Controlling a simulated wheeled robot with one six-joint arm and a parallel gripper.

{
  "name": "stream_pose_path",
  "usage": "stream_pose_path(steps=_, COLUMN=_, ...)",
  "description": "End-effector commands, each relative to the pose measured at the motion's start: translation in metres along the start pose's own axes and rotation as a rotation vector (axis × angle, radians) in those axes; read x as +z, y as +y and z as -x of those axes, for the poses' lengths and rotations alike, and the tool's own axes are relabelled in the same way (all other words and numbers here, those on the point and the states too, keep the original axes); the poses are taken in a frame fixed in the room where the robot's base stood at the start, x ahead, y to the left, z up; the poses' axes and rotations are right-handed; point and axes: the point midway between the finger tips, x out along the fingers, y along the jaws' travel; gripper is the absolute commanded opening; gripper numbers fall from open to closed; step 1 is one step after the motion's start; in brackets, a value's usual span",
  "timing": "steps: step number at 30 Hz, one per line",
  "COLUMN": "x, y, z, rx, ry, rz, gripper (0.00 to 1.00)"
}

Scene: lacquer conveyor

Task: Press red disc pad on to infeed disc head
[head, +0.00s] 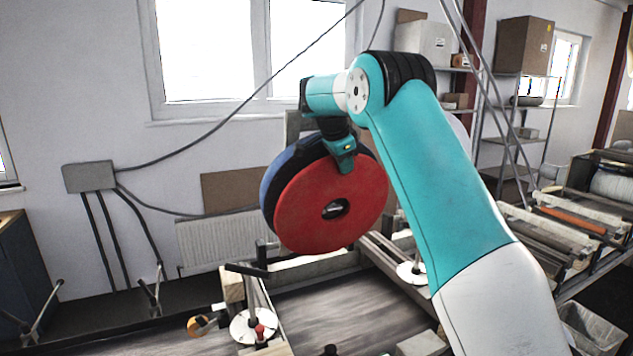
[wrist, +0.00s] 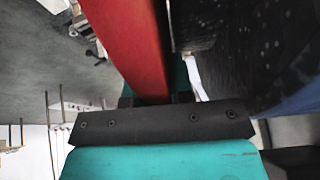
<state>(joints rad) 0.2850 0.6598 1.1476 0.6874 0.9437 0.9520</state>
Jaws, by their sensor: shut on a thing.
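The red disc pad (head: 298,215) is a thick ring with a centre hole, held upright and slightly tilted in the head view. My gripper (head: 344,157) is shut on its top rim. In the wrist view the red pad (wrist: 130,40) runs up from my jaws. Behind the pad stands a blue-edged disc (head: 272,183), seemingly the infeed disc head, mostly hidden by the pad. Its dark speckled face (wrist: 240,45) shows at the right in the wrist view, close beside the pad with a narrow gap near my gripper. I cannot tell whether they touch elsewhere.
A conveyor bed (head: 335,305) lies below. A white round base with a post (head: 253,326) stands at its front left. Another white round base (head: 411,273) is behind my arm. A roller line (head: 575,225) and shelves (head: 515,130) are at the right.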

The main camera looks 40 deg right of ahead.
Motion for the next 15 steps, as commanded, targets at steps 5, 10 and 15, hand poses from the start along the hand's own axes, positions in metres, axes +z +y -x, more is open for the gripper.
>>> stream_pose_path(steps=5, x=-0.0005, y=-0.002, z=0.0011, rx=-0.001, ry=0.0, rz=-0.001, gripper=0.0)
stream_pose_path(steps=10, x=-0.0003, y=-0.0029, z=0.0006, rx=-0.002, ry=0.0, rz=-0.001, gripper=0.35)
stream_pose_path(steps=15, x=-0.0001, y=-0.0027, z=0.0003, rx=-0.001, ry=0.0, rz=0.0, gripper=0.51)
